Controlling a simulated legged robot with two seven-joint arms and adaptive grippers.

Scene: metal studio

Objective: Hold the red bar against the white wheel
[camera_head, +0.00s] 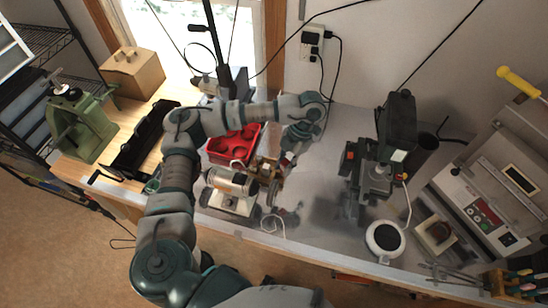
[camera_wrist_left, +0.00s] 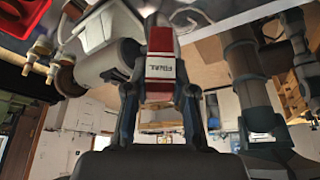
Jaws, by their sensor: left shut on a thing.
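My left gripper (camera_head: 271,183) hangs over the bench from above, just right of a small bench machine with a pale drum-like body (camera_head: 229,181). In the left wrist view the gripper's fingers (camera_wrist_left: 161,98) are shut on the red bar (camera_wrist_left: 160,72), which has a white label band with dark lettering. The bar's far end points toward a pale, bright area at the top of that view. I cannot clearly pick out the white wheel, nor tell whether the bar touches it. My right gripper is not in view.
A red tray (camera_head: 233,146) lies behind the machine, close under my left forearm. A dark upright machine (camera_head: 378,165) stands to the right, with a round white-rimmed item (camera_head: 385,238) in front. A green tool (camera_head: 82,125) stands at left.

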